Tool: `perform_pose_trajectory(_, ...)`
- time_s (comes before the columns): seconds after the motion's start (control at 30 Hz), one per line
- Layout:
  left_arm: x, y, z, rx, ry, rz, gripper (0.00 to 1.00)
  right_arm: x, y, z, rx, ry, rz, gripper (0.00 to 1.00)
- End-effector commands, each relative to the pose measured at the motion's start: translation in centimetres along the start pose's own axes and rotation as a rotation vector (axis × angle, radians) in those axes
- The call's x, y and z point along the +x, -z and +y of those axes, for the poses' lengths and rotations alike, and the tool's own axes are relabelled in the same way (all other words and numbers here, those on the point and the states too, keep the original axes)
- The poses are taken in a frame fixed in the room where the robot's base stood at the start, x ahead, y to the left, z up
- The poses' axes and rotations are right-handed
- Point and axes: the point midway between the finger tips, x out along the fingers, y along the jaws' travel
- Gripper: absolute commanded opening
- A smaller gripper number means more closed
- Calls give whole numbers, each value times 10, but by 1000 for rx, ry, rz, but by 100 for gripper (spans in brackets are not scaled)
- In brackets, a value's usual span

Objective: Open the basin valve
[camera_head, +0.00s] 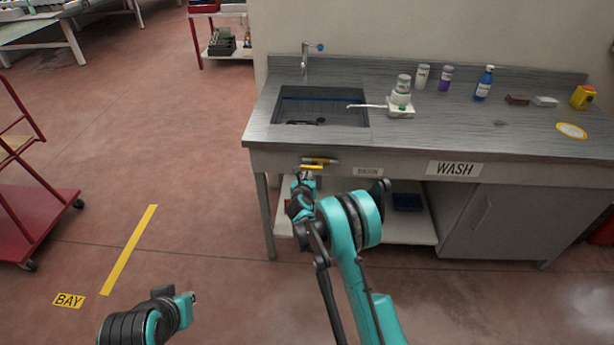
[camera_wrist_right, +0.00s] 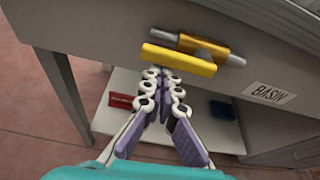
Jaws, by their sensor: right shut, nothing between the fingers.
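The basin valve (camera_head: 322,160) is a brass body on the front panel of the wash bench, beside the BASIN label (camera_head: 368,171). Its yellow lever (camera_wrist_right: 178,60) lies roughly parallel to the bench front and in line with the brass body (camera_wrist_right: 210,47). My right gripper (camera_head: 306,178) is shut and empty, just below the lever. In the right wrist view its fingertips (camera_wrist_right: 163,76) are together near the lever's left half; I cannot tell whether they touch it. My left gripper (camera_head: 187,299) is low at the left, far from the valve, its jaws unclear.
The bench has a sink (camera_head: 322,107) with a tap (camera_head: 305,62) above it. Bottles, a white dispenser (camera_head: 401,105) and small items stand on the worktop. A lower shelf (camera_head: 415,228) holds a blue tray (camera_head: 407,202). A red cart (camera_head: 35,225) stands left; floor between is clear.

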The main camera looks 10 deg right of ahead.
Motion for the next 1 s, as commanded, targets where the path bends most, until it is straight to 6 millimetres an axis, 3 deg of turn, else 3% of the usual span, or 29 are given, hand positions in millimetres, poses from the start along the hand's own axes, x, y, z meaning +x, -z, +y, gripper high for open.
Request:
perform_pose_trajectory(0.23,2,-1,0,0,0,0,0,16,37,7,1,1,1,0)
perform_pose_trajectory(0.4,-14,10,0,0,0,0,0,-28,31,7,0,-2,0,0)
perform_pose_trajectory(0.6,-23,16,0,0,0,0,0,-66,32,6,0,0,1,0)
perform_pose_trajectory(0.8,-26,18,0,0,0,0,0,-83,34,5,0,1,1,0)
perform_pose_trajectory(1.0,-26,18,0,0,0,0,0,-85,35,4,1,1,1,0)
